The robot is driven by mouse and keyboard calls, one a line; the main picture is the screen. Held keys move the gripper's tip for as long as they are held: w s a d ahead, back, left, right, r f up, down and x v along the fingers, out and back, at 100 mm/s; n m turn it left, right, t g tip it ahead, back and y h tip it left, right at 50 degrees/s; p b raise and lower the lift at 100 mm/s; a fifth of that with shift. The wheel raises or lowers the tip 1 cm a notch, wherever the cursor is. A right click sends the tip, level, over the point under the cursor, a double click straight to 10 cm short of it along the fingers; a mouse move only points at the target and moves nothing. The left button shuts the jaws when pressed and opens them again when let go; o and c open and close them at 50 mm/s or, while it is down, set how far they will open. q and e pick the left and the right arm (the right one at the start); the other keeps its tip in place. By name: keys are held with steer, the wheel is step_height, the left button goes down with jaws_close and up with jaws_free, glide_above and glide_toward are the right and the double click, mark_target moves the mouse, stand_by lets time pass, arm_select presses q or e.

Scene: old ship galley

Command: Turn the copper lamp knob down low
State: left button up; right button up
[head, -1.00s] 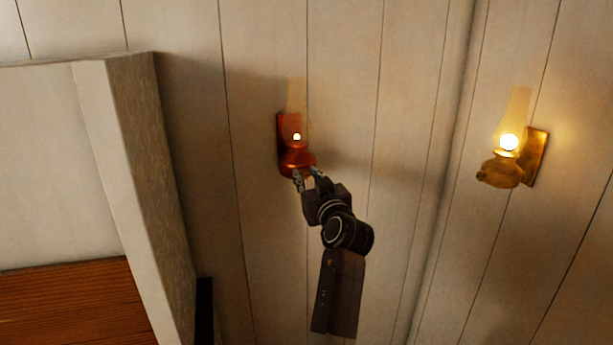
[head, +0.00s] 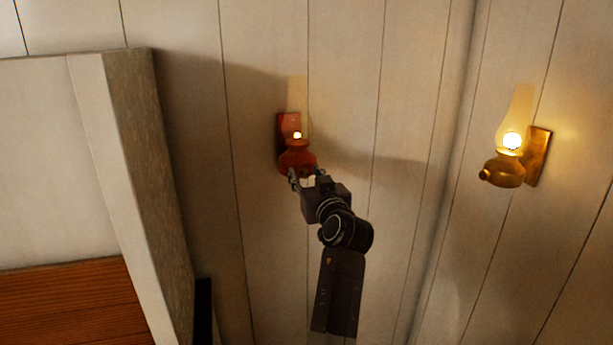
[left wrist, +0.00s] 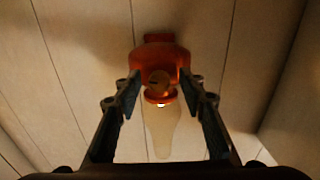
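The copper lamp (head: 297,160) is fixed to the plank wall, with a clear glass chimney and a small, dim flame. It shows upside down in the left wrist view (left wrist: 168,58), with its round knob (left wrist: 158,78) facing that camera. A dark slot shows on the knob. My left gripper (head: 307,177) is in front of the lamp's lower body. Its fingers are spread, one on each side of the knob in the left wrist view (left wrist: 160,82), with a gap on both sides. The knob is hidden by the gripper in the head view. My right gripper is out of view.
A brass lamp (head: 506,168) with a brighter flame hangs on the adjoining wall at the right. A pale, box-like panel with a thick edge (head: 140,150) stands at the left, above orange-brown wood (head: 70,305). The wall around the copper lamp is clear.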

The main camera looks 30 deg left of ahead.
arm_select(q)
steer(key=shift+d+r, duration=0.1)
steer(key=shift+r, duration=0.15)
step_height(320, 180, up, 10)
steer(key=shift+f, duration=0.2)
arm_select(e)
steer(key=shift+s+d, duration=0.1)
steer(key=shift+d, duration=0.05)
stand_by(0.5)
